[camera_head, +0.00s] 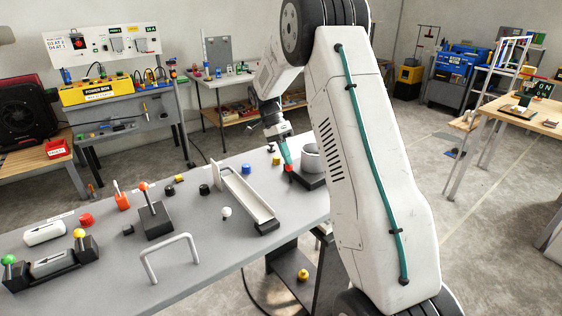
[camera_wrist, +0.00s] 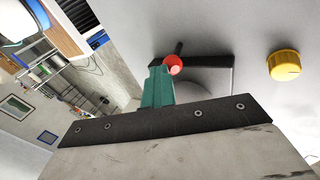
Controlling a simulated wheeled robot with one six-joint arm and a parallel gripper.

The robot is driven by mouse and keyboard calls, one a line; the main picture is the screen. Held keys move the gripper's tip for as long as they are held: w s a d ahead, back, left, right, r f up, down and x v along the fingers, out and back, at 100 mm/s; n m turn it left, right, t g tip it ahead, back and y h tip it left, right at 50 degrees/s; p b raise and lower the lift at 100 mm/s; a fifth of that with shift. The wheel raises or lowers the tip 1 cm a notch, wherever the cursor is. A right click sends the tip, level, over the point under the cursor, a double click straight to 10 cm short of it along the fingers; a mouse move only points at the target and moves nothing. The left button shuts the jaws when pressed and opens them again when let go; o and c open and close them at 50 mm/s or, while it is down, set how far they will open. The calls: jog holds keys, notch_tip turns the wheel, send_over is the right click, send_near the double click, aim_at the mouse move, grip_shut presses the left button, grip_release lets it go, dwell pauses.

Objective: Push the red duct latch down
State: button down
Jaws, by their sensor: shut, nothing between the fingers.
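My fingers and wrist hide part of the duct base.
A blue knob (camera_head: 246,168) and a long white channel (camera_head: 245,195) are on the grey table to the left. A grey handle (camera_head: 170,255) rises near the front edge.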

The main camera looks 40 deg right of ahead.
jog(key=shift+w+f, duration=0.15)
jog(key=shift+w, duration=0.3)
jog(key=shift+r, duration=0.85)
jog(key=shift+r, duration=0.1)
jog(key=s+a+r+v, duration=0.1)
jog(key=s+v, duration=0.1)
jog(key=v, duration=0.9)
jog(key=shift+r, duration=0.55)
